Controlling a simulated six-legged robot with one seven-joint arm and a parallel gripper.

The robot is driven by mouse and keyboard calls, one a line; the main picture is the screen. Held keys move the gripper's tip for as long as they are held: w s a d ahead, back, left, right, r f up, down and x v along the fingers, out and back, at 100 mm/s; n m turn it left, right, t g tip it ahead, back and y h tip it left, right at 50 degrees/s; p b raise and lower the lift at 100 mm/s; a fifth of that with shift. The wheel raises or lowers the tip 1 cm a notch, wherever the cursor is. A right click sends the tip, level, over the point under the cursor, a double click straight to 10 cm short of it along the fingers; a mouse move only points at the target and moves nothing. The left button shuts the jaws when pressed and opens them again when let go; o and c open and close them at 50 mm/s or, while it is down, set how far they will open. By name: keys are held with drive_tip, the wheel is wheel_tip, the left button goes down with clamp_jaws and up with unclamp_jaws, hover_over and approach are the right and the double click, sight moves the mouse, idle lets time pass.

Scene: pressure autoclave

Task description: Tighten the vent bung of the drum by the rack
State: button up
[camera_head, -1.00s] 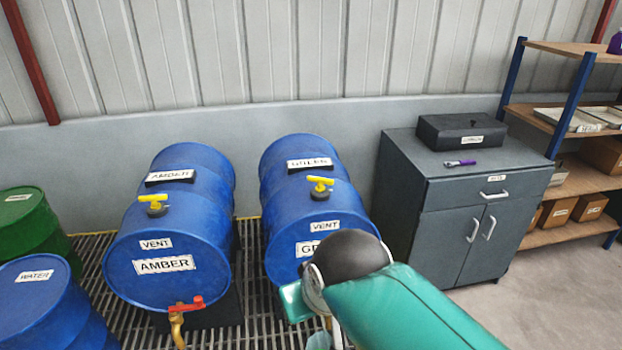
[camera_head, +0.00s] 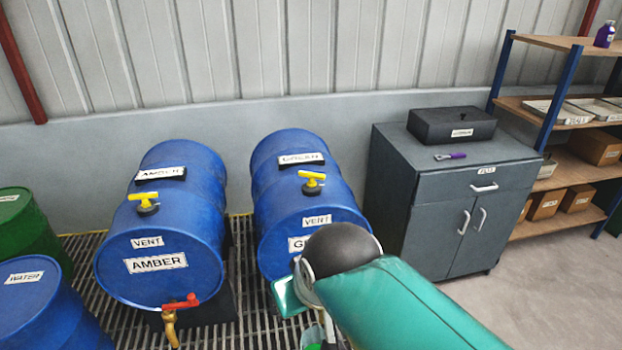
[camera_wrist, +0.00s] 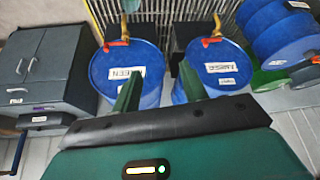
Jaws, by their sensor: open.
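Two blue drums lie on their sides. The right one (camera_head: 330,205), with a label that seems to read GREEN, is nearer the shelf rack (camera_head: 545,105); the left one (camera_head: 200,262) reads AMBER. A yellow-handled vent bung (camera_head: 312,182) stands on top of the right drum, and a similar bung (camera_head: 146,203) stands on the left drum. My gripper (camera_wrist: 160,72) is open and empty in the wrist view, its fingers apart in front of the drum ends. In the head view my arm covers the right drum's lower front. No bung is visible in the wrist view.
A grey cabinet (camera_head: 405,215) stands between the right drum and the rack, bearing a black box (camera_head: 450,125) and a purple-handled tool (camera_head: 450,156). A red-handled tap (camera_head: 180,302) juts from the left drum. Blue WATER (camera_head: 30,300) and green (camera_head: 25,230) drums stand left.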

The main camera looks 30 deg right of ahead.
drive_tip(key=shift+c, duration=0.9)
drive_tip(key=w+d+r+n+g+y, duration=0.1)
drive_tip(key=w+r, duration=0.2)
drive_tip(key=w, duration=0.3)
drive_tip(key=w+d+r+n, duration=0.2)
drive_tip(key=w+r, duration=0.1)
drive_tip(key=w, duration=0.3)
drive_tip(key=n+t+y, duration=0.2)
drive_tip(key=n+y, duration=0.3)
drive_tip(key=n, duration=0.1)
hover_over(306, 174)
drive_tip(key=s+d, duration=0.7)
wheel_tip(306, 174, down, 3)
drive_tip(key=x, duration=1.3)
drive_tip(key=shift+w+a+f, duration=0.1)
drive_tip(key=shift+w+a, duration=0.05)
drive_tip(key=shift+a, duration=0.35)
